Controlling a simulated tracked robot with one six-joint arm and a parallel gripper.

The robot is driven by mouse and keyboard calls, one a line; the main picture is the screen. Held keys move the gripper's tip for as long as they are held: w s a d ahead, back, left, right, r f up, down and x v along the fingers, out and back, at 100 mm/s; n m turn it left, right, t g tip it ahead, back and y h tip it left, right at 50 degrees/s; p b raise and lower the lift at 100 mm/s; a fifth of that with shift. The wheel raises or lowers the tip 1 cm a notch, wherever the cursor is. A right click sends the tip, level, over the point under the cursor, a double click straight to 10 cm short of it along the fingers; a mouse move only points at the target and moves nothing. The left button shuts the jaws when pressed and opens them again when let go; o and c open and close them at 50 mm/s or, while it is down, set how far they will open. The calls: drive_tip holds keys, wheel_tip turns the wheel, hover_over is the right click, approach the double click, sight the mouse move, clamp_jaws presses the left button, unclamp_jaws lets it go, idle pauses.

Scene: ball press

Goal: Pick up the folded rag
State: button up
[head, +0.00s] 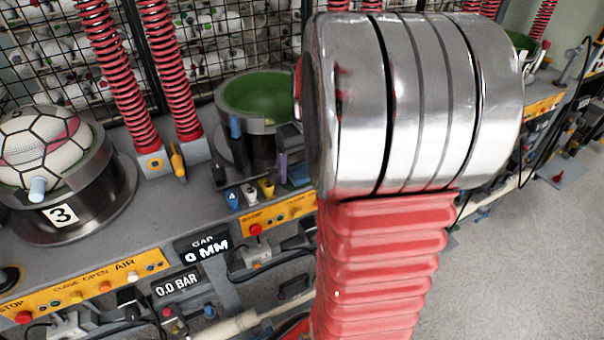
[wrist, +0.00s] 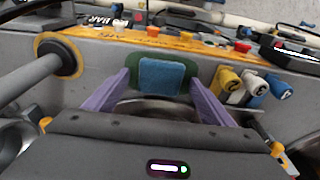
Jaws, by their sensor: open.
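A blue folded cloth, which I take as the rag (wrist: 162,77), shows in the wrist view on or against a slightly larger dark green pad (wrist: 137,82). My gripper (wrist: 158,80) is open, with one purple finger on each side of the rag and pad. The fingers look apart from the rag, and I cannot tell how far above or in front of it they are. In the head view my red arm with its silver joint hides much of the bench there, and a purple finger (head: 283,166) shows just left of it.
Yellow, white and blue numbered pegs (wrist: 250,88) stand just right of my gripper. A grey rod with an orange collar (wrist: 58,56) is at left. An orange button panel (wrist: 150,38) lies beyond. A ball (head: 42,148) sits in cup 3; a green-lined cup (head: 258,95) stands behind.

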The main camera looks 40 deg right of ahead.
sight(302, 172)
drive_tip(key=shift+c, duration=0.6)
drive_tip(key=c, duration=1.1)
wheel_tip(302, 172, up, 10)
drive_tip(key=o, duration=0.5)
drive_tip(key=shift+c, duration=1.6)
